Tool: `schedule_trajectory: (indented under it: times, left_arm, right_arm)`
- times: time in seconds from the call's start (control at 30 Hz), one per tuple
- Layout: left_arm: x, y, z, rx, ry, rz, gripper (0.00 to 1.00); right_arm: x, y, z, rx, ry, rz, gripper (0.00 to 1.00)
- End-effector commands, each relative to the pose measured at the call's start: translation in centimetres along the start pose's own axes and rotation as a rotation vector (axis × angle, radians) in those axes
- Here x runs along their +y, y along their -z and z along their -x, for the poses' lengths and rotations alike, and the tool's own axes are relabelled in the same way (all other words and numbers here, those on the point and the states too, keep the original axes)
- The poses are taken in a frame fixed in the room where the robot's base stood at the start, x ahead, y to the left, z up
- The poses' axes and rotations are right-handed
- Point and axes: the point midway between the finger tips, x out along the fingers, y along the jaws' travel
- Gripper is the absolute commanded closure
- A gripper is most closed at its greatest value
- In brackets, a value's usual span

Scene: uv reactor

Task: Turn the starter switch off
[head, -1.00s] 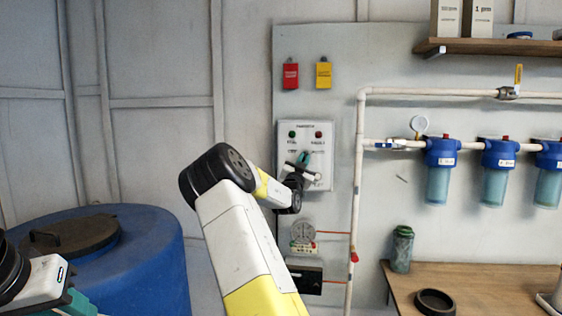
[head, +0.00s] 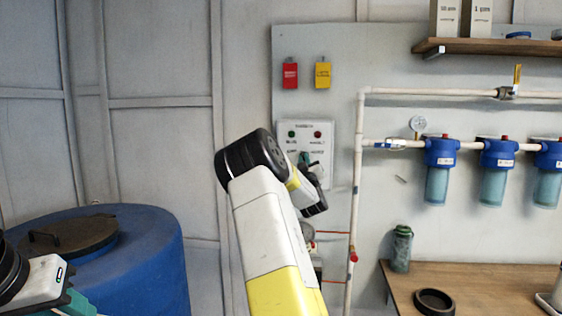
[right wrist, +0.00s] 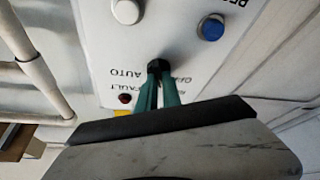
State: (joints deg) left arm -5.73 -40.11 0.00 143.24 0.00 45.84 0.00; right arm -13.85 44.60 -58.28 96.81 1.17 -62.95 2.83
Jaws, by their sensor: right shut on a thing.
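The white starter panel (head: 318,135) is on the wall board in the head view, with a green lamp (head: 291,134) and a red lamp (head: 318,134) near its top. In the right wrist view the panel (right wrist: 175,35) appears upside down. The small black switch knob (right wrist: 155,66) is there, beside the AUTO and OFF lettering. My right gripper (right wrist: 158,88) has its teal fingers shut on the knob; its wrist hides the lower panel in the head view. The knob's exact pointing is hard to tell. My left gripper (head: 78,303) shows only partly at the lower left.
A blue button (right wrist: 211,27) and a white button (right wrist: 127,10) are near the knob. A white pipe (head: 357,170) runs just right of the panel. A blue tank (head: 155,255) stands at left, and a wooden table (head: 480,285) at lower right.

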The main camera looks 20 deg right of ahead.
Motion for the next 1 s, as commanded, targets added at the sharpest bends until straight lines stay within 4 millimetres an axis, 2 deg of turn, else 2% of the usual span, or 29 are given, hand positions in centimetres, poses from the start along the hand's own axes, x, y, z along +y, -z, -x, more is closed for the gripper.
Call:
schedule_trajectory:
  times: [0.3, 0.73, 0.8, 0.87, 1.0]
  left_arm:
    - [0.00, 0.00, 0.00, 0.000, 0.000, 0.000, 0.64]
    - [0.00, 0.00, 0.00, 0.000, 0.000, 0.000, 0.64]
    - [0.00, 0.00, 0.00, 0.000, 0.000, 0.000, 0.64]
    - [0.00, 0.00, 0.00, 0.000, 0.000, 0.000, 0.64]
    - [0.00, 0.00, 0.00, 0.000, 0.000, 0.000, 0.64]
  right_arm:
    - [-0.07, 0.02, 0.01, 0.000, 0.035, 0.078, 1.00]
    - [-0.08, 0.00, 0.00, 0.000, 0.038, 0.088, 1.00]
    - [-0.08, 0.00, 0.00, 0.000, 0.038, 0.087, 0.81]
    - [-0.07, 0.00, 0.00, 0.000, 0.038, 0.087, 0.69]
    - [-0.03, 0.00, 0.00, 0.000, 0.037, 0.087, 0.69]
